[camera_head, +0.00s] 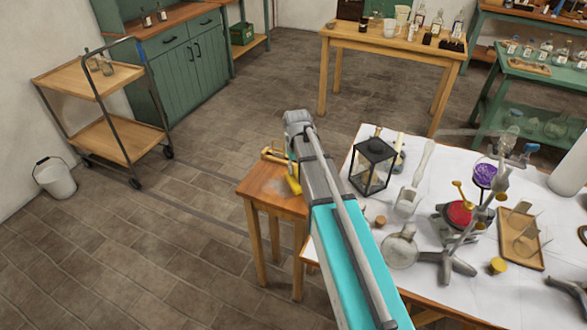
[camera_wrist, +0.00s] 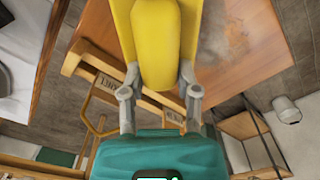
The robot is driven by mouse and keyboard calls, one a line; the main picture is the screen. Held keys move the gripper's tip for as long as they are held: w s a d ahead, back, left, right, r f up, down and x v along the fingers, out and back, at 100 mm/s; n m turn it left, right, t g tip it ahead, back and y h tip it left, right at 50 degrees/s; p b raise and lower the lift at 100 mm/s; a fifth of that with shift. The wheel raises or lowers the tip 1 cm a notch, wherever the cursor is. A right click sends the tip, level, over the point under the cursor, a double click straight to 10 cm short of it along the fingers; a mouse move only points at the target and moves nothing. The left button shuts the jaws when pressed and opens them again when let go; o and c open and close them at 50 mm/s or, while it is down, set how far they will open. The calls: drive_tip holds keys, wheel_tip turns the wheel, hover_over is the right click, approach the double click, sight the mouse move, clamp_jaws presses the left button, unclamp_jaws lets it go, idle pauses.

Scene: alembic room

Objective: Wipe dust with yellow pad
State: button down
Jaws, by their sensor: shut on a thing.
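My gripper (camera_wrist: 158,78) is shut on the yellow pad (camera_wrist: 156,40), with one finger on each side of it. The pad also shows in the head view (camera_head: 293,185), beside my arm, over the small wooden table (camera_head: 262,198); its far part and my gripper are mostly hidden there by my arm. A pale grey dust patch (camera_wrist: 232,42) lies on the table top, to the right of the pad in the wrist view. It shows faintly in the head view (camera_head: 277,186). I cannot tell whether the pad touches the wood.
A light wooden frame (camera_head: 272,154) with lettered labels stands at the small table's far edge. The white-covered table (camera_head: 340,230) on the right is crowded with a black lantern (camera_head: 372,167) and glassware. Floor on the left is open, with a trolley (camera_head: 118,142) and bucket (camera_head: 56,180).

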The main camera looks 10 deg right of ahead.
drive_tip(key=shift+f+b, duration=1)
idle(0.5)
drive_tip(key=shift+w+a+r, duration=0.1)
drive_tip(key=shift+w+a, duration=0.4)
drive_tip(key=shift+a, duration=0.2)
drive_tip(key=shift+w+a, duration=0.5)
drive_tip(key=shift+a, duration=0.2)
drive_tip(key=shift+w+a, duration=0.9)
drive_tip(key=shift+a, duration=0.2)
drive_tip(key=shift+w+a, duration=0.1)
drive_tip(key=shift+a, duration=0.2)
drive_tip(key=shift+w+a, duration=0.55)
drive_tip(key=shift+a, duration=0.15)
drive_tip(key=shift+w+a, duration=0.5)
drive_tip(key=shift+a, duration=0.2)
